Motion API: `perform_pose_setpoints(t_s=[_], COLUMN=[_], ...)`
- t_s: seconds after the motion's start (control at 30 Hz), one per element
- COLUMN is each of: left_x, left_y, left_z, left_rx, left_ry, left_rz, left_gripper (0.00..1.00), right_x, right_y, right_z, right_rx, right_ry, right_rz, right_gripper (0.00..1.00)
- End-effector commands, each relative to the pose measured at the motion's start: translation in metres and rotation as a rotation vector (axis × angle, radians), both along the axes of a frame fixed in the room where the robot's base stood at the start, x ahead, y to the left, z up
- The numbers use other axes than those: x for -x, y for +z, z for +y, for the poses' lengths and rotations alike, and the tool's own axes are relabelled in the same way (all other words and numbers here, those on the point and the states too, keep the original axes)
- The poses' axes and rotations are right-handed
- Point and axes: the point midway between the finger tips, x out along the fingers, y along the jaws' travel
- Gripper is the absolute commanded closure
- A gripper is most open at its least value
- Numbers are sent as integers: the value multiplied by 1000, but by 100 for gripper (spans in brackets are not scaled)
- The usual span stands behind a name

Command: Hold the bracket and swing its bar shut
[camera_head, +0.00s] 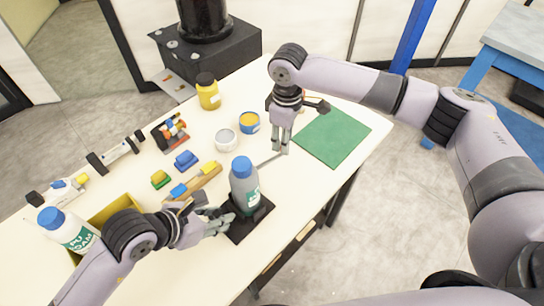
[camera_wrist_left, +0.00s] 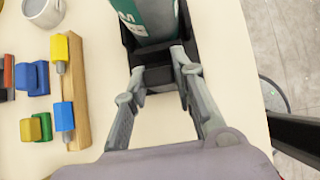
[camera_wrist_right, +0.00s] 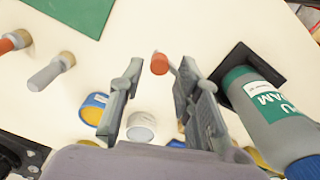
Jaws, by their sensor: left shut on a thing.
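The bracket has a black base (camera_head: 250,222) on the table's front edge, with a grey bottle (camera_head: 244,188) with a blue cap standing upright in it. The bottle also shows in the right wrist view (camera_wrist_right: 262,100). My left gripper (camera_wrist_left: 158,72) is shut on the bracket's black block (camera_wrist_left: 158,78), one finger on each side. The bracket's thin grey bar (camera_head: 268,160) sticks out from beside the bottle, swung out. Its red end knob (camera_wrist_right: 159,63) shows between the spread fingers of my right gripper (camera_wrist_right: 156,82). My right gripper is open; contact with the knob cannot be told.
A wooden block with blue and yellow clamps (camera_head: 200,182), a white cup (camera_head: 225,139), a blue-yellow tin (camera_head: 249,122) and a yellow bottle (camera_head: 208,92) stand behind. A green mat (camera_head: 333,134) lies at the right. A white bottle (camera_head: 68,230) stands left.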

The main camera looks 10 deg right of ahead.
Motion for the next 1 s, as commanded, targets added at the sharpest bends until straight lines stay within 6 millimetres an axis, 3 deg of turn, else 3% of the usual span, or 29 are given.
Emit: perform_pose_setpoints(t_s=[0.2, 0.57, 1.0], left_x=[3, 3, 3], left_y=[-7, -7, -7], left_z=[2, 2, 2], left_rx=[-13, -13, -13], left_ry=[-1, 0, 0], left_rz=[14, 14, 14], left_gripper=[100, 100, 100], right_x=[0, 0, 0], right_y=[-18, -21, -21], right_z=[1, 0, 1], right_rx=[-2, -1, -2], right_ry=[0, 0, 1], right_rz=[-1, -2, -1], right_gripper=[69, 70, 99])
